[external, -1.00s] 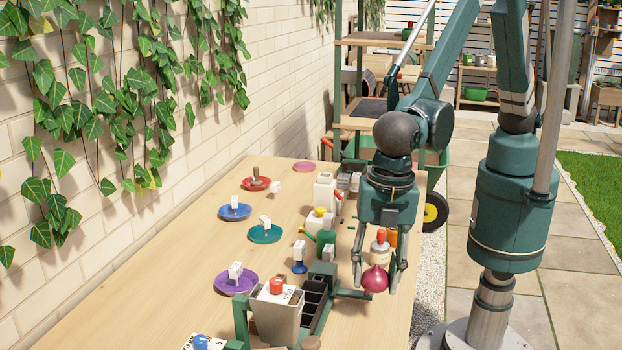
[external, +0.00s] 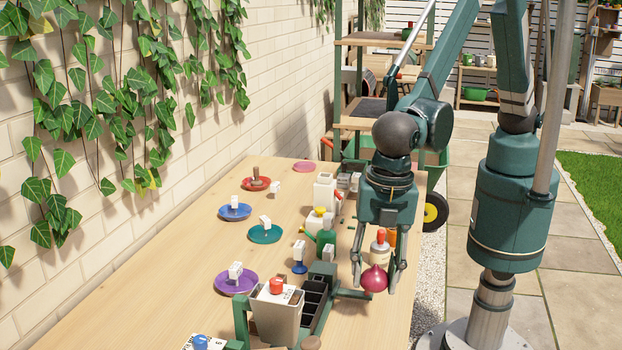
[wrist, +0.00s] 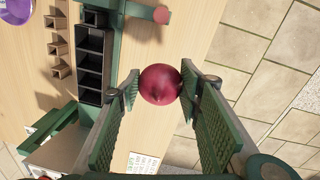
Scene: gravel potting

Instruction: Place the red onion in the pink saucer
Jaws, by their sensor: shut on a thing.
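The red onion (external: 374,279) is round and dark pink-red. My gripper (external: 376,284) is shut on it and holds it above the right edge of the table. In the wrist view the onion (wrist: 160,84) sits between the two green ribbed fingers near their tips. The pink saucer (external: 304,167) lies at the far end of the table, against its back edge, and looks empty. It is far from my gripper, and I do not make it out in the wrist view.
Purple (external: 236,283), teal (external: 256,238), blue (external: 224,214) and red (external: 246,185) saucers with items line the left side. A black compartment tray (external: 314,294) and grey pot (external: 277,316) stand left of my gripper. Bottles and a white jug (external: 324,190) stand behind it.

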